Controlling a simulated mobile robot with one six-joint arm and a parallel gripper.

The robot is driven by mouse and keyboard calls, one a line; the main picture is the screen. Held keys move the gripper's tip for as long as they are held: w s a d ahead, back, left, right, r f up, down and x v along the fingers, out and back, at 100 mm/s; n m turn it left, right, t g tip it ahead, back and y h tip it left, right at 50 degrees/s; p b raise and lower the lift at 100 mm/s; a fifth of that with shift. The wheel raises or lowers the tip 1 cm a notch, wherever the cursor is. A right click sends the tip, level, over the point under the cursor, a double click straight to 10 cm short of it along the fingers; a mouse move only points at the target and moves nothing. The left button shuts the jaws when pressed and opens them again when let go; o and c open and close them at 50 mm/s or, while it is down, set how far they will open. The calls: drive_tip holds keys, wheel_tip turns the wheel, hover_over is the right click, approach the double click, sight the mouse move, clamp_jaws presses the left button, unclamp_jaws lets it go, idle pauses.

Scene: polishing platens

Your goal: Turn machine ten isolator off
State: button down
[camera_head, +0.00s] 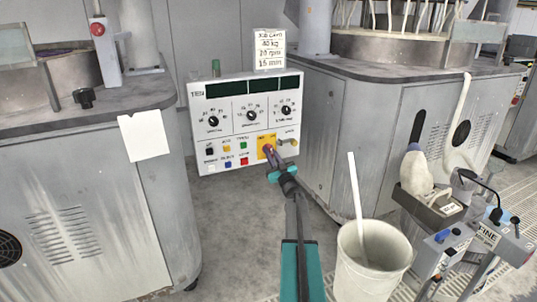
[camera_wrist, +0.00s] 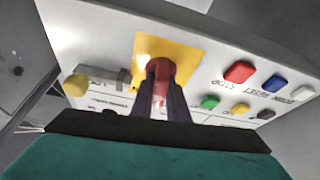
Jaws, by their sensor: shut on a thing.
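The control panel (camera_head: 220,142), with TEN-like lettering at its upper left, stands between two grey machines. A yellow isolator plate (camera_head: 262,153) is at its lower right; the plate also shows in the wrist view (camera_wrist: 188,48). The red isolator knob (camera_wrist: 160,67) sits on this plate. My gripper (camera_head: 269,152) reaches up to the plate from below. In the wrist view my gripper's dark fingers (camera_wrist: 161,92) are closed on the knob's sides. The fingers hide part of the knob, and its exact turn position cannot be told.
Red (camera_wrist: 238,71), blue (camera_wrist: 273,83) and green (camera_wrist: 209,102) buttons lie close beside the plate. A brass-coloured knob (camera_wrist: 75,85) is on its other side. A white bucket (camera_head: 368,262) with a stick stands right of my arm. Grey floor (camera_head: 235,220) is clear below the panel.

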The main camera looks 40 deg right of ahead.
drive_tip(key=n+y, duration=0.1)
drive_tip(key=n, duration=0.1)
drive_tip(key=n+y+p, duration=0.1)
drive_tip(key=n, duration=0.2)
drive_tip(key=n+y, duration=0.2)
drive_tip(key=n, duration=0.1)
drive_tip(key=shift+w+a+r, duration=0.15)
drive_tip(key=shift+r, duration=0.15)
drive_tip(key=shift+a+n+y+p, duration=0.1)
drive_tip(key=shift+n+y+p, duration=0.5)
drive_tip(key=shift+n, duration=0.8)
drive_tip(key=shift+f, duration=0.1)
drive_tip(key=c, duration=1.7)
unclamp_jaws()
drive_tip(key=shift+s+f, duration=0.15)
drive_tip(key=shift+s, duration=0.05)
drive_tip(key=p+v, duration=0.2)
drive_tip(key=v, duration=1.1)
drive_tip(key=shift+s, duration=0.3)
drive_tip(key=shift+w, duration=0.1)
